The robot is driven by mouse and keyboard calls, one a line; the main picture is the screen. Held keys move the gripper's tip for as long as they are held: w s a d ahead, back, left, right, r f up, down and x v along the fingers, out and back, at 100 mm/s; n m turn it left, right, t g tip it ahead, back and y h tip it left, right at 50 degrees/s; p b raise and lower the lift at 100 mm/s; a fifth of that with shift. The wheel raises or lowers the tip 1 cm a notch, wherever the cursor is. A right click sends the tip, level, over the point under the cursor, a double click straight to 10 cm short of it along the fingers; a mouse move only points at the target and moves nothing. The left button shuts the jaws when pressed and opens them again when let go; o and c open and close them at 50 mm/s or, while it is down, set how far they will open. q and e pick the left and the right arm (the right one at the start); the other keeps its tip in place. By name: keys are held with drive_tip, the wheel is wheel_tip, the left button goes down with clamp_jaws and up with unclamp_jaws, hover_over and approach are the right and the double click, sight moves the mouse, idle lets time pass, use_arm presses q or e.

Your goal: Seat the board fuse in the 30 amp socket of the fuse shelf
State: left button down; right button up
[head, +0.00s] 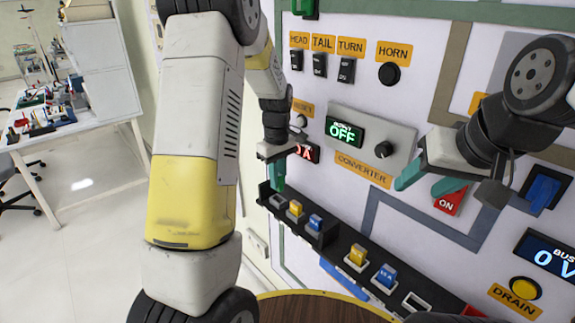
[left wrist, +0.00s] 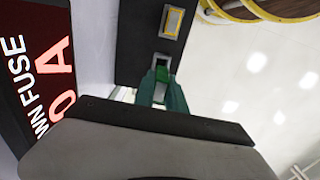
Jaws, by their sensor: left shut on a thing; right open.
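The black fuse shelf (head: 337,245) runs along the panel's foot, and its end shows in the left wrist view (left wrist: 135,35). My left gripper (head: 277,183) points down at the shelf's left end. In the left wrist view its teal fingers (left wrist: 162,88) are shut on a small green piece, apparently the board fuse (left wrist: 162,73), mostly hidden between them. The fuse is at a pale-rimmed socket (left wrist: 160,58); I cannot tell whether it is inside or just above. No amp label is readable there. My right gripper (head: 425,182) is open and empty before the panel.
The shelf holds yellow fuses (head: 295,208) (head: 357,255) and blue fuses (head: 315,222) (head: 386,275). An empty socket (head: 415,302) is toward the right. The converter box (head: 372,140) reads OFF. A red ON switch (head: 450,202) is beside my right gripper.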

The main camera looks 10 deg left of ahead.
sight(278, 191)
use_arm(q)
drive_tip(key=shift+f, duration=1.3)
drive_tip(key=shift+f, duration=1.2)
idle(0.4)
drive_tip(key=shift+r, duration=0.2)
drive_tip(key=shift+r, duration=0.75)
drive_tip(key=shift+f, duration=0.85)
idle(1.0)
drive_tip(key=c, duration=1.3)
unclamp_jaws()
drive_tip(key=shift+r, duration=3.85)
